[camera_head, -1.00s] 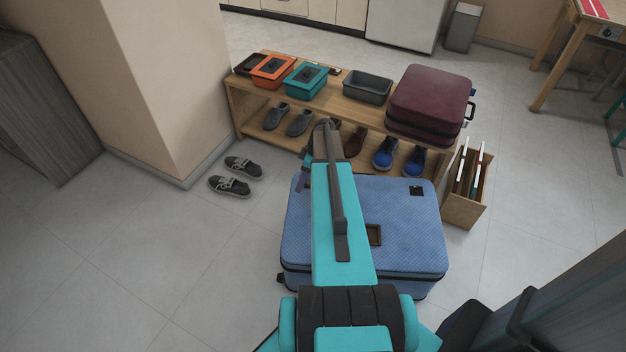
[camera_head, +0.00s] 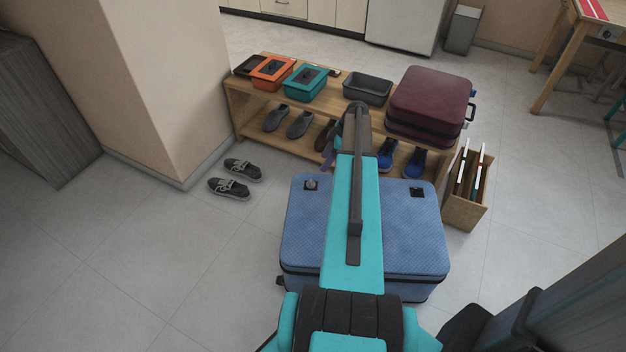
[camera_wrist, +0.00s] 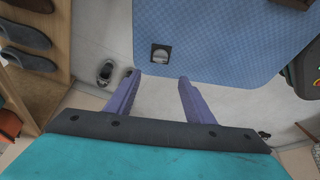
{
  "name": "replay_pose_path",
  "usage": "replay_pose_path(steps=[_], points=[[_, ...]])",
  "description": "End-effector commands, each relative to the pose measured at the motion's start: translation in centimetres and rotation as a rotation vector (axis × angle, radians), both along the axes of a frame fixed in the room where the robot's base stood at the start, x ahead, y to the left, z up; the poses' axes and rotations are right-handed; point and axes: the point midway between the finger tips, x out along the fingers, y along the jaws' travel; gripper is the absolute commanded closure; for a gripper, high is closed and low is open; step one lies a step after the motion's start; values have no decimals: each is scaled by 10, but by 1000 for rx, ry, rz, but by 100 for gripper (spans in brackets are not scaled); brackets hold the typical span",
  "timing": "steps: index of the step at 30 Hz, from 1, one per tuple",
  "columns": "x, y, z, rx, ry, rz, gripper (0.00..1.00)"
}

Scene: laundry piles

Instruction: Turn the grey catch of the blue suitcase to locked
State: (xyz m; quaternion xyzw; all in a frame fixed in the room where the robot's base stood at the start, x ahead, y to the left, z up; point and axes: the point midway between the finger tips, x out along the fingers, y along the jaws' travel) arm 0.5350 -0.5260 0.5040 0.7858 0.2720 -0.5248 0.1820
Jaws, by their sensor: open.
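The blue suitcase (camera_head: 305,235) lies flat on the floor in front of the low shelf. A grey catch (camera_head: 311,185) sits on a dark plate near its far left corner; a second, black catch (camera_head: 417,191) is near the far right corner. In the wrist view the grey catch (camera_wrist: 160,54) shows as a round knob on a square dark plate near the suitcase edge. My gripper (camera_wrist: 158,76) is open, its two purple fingers apart and empty, with the catch showing just beyond the tips. In the head view my arm covers the suitcase's middle and most of the gripper.
A wooden shelf (camera_head: 241,105) behind holds bins, shoes and a maroon suitcase (camera_head: 430,98). A wooden box (camera_head: 463,212) with upright boards stands right of the blue suitcase. Grey shoes (camera_head: 229,188) lie to the left. The left floor is otherwise clear.

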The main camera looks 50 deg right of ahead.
Motion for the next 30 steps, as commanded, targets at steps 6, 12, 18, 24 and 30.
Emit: replay_pose_path(steps=[6, 12, 18, 24, 30], points=[[5, 4, -14, 1, 1, 1, 52], [13, 10, -38, 2, 2, 1, 52], [22, 17, -65, 2, 2, 1, 52], [30, 24, -91, 1, 1, 1, 52], [38, 29, -113, 1, 1, 0, 52]])
